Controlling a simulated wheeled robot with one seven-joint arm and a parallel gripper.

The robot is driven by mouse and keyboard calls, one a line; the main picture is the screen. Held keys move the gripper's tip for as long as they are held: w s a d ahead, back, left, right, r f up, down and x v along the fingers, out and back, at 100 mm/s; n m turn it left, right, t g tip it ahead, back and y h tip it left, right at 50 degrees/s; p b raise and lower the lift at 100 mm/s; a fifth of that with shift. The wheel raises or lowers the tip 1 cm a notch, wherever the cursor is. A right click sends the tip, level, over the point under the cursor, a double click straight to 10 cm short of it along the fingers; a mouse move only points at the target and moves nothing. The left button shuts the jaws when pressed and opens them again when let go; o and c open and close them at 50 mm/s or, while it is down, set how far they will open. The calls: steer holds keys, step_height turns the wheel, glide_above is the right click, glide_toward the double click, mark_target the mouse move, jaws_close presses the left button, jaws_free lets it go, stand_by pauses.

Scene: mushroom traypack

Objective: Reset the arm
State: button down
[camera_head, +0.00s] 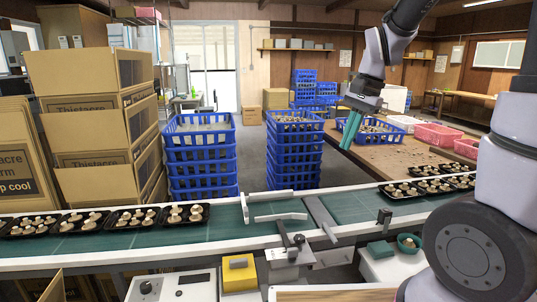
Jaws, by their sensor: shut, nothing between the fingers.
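My gripper (349,131) hangs from my arm (383,52) in the upper right of the head view. Its green fingers point down and are shut with nothing between them. It is in the air, in front of a blue crate of mushrooms on the brown table (390,158), well above the conveyor. The arm comes in from the top right, and part of it is out of the picture. My large grey-white body part fills the right edge.
A green conveyor (230,222) crosses the front, with black mushroom trays (62,228) at left and more at right. Metal guides (272,216) stand mid-belt. Stacked blue crates (203,187) and (293,180) stand behind it. Cardboard boxes (90,130) are piled at left. Pink crates (437,135) sit on the table.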

steer(key=s+d+r+n+t, duration=0.4)
steer(key=s+r+t, duration=0.2)
steer(key=s+r, duration=0.5)
steer(key=shift+d+r+n+h, duration=0.25)
steer(key=shift+d+n+h, duration=0.05)
steer(key=shift+d+h, duration=0.1)
